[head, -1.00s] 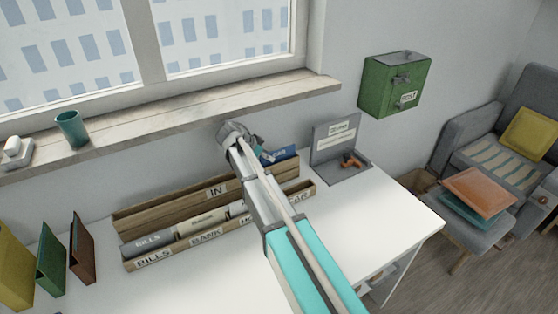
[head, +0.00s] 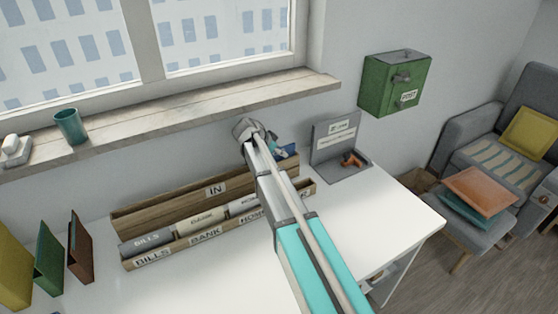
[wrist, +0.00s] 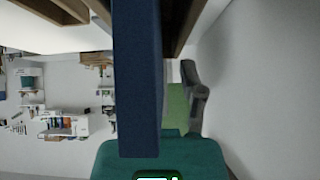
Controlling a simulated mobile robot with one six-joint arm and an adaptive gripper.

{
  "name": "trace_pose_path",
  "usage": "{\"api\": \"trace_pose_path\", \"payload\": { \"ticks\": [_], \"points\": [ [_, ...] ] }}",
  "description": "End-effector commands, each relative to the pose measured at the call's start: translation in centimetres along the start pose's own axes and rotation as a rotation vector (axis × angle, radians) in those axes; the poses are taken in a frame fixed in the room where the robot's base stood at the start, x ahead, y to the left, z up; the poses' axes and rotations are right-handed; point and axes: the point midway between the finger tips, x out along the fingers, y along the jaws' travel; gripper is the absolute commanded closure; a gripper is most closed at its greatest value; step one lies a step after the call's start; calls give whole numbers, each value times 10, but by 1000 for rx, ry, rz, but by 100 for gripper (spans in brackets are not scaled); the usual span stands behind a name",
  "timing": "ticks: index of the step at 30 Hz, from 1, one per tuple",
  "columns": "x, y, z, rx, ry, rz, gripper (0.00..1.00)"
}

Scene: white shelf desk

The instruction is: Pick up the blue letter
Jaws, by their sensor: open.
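A blue, flat piece, which I take for the blue letter (head: 291,152), shows at the right end of the wooden organizer (head: 170,212), partly hidden by my arm. In the wrist view a dark blue slab (wrist: 138,80) seen edge-on fills the middle, close to the camera. My gripper (head: 277,148) is at the organizer's right end, beside the blue piece. It is open; a grey finger (wrist: 194,100) shows right of the slab, and the other finger is hidden. I cannot tell whether the gripper touches it.
The organizer holds files labelled BILLS, BANK and HOME. A grey stand (head: 340,150) is to its right, below a green post box (head: 393,84) on the wall. The windowsill (head: 190,112) with a teal cup (head: 70,127) runs behind. The front of the desk (head: 215,285) is clear.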

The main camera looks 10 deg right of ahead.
Motion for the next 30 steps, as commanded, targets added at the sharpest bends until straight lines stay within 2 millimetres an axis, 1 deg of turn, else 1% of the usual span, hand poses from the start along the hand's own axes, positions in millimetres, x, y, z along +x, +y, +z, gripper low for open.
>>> {"api": "trace_pose_path", "payload": {
  "ticks": [14,17,18,22,23,30],
  "points": [
    [-1,0,0,0,0,0,49],
    [-1,0,0,0,0,0,65],
    [-1,0,0,0,0,0,73],
    [-1,0,0,0,0,0,97],
    [-1,0,0,0,0,0,100],
    [-1,0,0,0,0,0,100]
  ]
}}
